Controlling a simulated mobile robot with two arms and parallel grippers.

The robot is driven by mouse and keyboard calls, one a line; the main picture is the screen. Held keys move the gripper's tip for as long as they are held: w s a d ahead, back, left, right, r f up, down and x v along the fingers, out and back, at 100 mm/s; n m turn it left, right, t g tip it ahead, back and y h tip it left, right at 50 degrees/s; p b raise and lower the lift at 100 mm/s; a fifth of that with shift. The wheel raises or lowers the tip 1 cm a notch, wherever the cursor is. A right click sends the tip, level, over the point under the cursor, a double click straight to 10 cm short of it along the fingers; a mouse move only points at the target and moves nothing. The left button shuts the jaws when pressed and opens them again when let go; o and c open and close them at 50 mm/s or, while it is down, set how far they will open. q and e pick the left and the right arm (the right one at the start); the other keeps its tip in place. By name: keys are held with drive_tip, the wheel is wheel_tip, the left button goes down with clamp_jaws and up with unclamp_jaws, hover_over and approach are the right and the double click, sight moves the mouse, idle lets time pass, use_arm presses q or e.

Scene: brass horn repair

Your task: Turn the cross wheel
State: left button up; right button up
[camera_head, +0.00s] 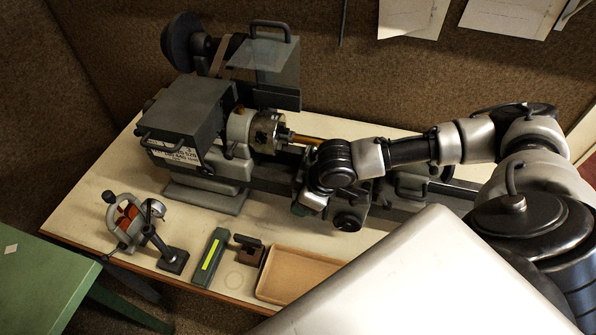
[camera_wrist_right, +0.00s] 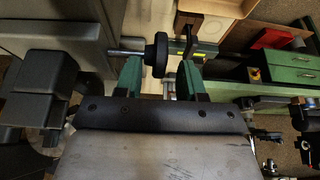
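A black round handwheel (camera_wrist_right: 156,55) on a short metal shaft shows in the right wrist view, between the green fingertips of my right gripper (camera_wrist_right: 162,72). The fingers stand apart, with a gap visible on each side of the wheel. I see no clear contact. In the head view my right gripper (camera_head: 312,197) is bent down at the front of the lathe carriage, mostly hidden by my wrist. A dark handwheel (camera_head: 348,221) shows just right of it; I cannot tell whether both views show the same wheel. My left gripper is out of view.
The lathe (camera_head: 188,112) with its chuck (camera_head: 262,130) fills the bench. On the bench front are a small clamp device (camera_head: 132,222), a green block with a yellow strip (camera_head: 208,258), a small dark tool (camera_head: 249,250) and a tan tray (camera_head: 262,290). A green table (camera_head: 40,285) stands left.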

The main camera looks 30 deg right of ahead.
drive_tip(key=x, duration=0.2)
drive_tip(key=shift+w+f, duration=0.2)
drive_tip(key=shift+f, duration=0.15)
drive_tip(key=shift+a, duration=0.1)
drive_tip(key=shift+c, duration=0.4)
drive_tip(key=shift+f, duration=0.1)
clamp_jaws()
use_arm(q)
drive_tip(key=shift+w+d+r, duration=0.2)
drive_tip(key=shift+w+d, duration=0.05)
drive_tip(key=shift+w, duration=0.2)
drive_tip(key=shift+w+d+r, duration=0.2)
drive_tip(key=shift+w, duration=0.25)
